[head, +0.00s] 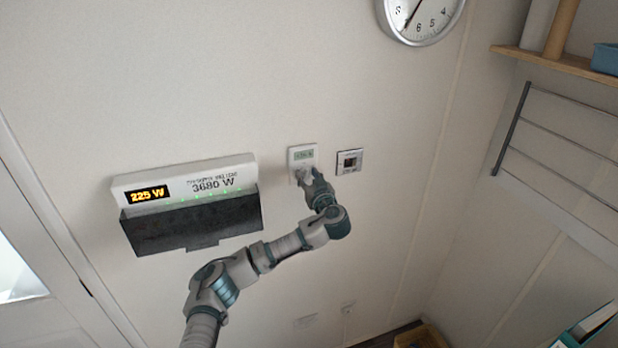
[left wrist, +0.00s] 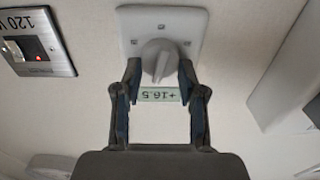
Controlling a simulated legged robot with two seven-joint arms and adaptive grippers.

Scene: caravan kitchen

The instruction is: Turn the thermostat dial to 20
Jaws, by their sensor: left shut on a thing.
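The thermostat (head: 302,155) is a small white plate on the wall with a greenish display; it also shows in the left wrist view (left wrist: 190,22). In the left wrist view its display (left wrist: 160,95) appears upside down and reads about +16.5. The grey thermostat dial (left wrist: 160,58) sits between the fingertips of my left gripper (left wrist: 158,76), which is shut on it from both sides. In the head view my left gripper (head: 308,178) reaches the lower part of the thermostat and hides the dial. My right gripper is not in view.
A switch plate (head: 350,161) is just right of the thermostat. A power panel (head: 185,181) showing 225 W and 3680 W, with a dark box (head: 190,224) below, is to the left. A clock (head: 420,18) hangs above. A shelf (head: 555,62) and rack (head: 560,150) stand right.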

